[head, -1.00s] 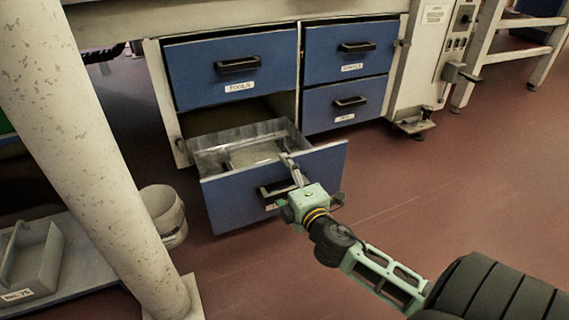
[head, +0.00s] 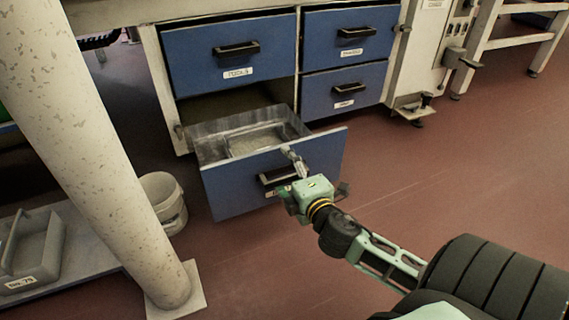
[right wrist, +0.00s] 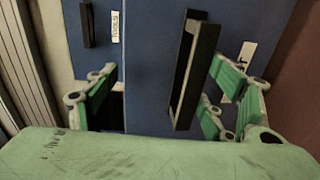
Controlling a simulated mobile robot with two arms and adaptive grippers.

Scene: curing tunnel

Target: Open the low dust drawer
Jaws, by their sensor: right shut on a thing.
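The low blue drawer (head: 240,191) at the bottom left of the cabinet stands pulled well out. Its metal inside shows, with a grey tray-like insert (head: 255,140) in it. My right gripper (head: 291,164) is at the drawer's front and shut on its black handle (head: 275,176). In the right wrist view, the handle (right wrist: 195,70) lies between the green fingers, in front of the blue panel. The gripper covers most of this drawer's label, so I cannot read it. My left gripper is not in view.
Three other blue drawers are shut, one of them the tools drawer (head: 235,52) above. A thick pale post (head: 100,150) stands at the left, with a white bucket (head: 163,200) beside it and a grey bin (head: 30,250) on a low platform. The red floor (head: 420,190) at right is clear.

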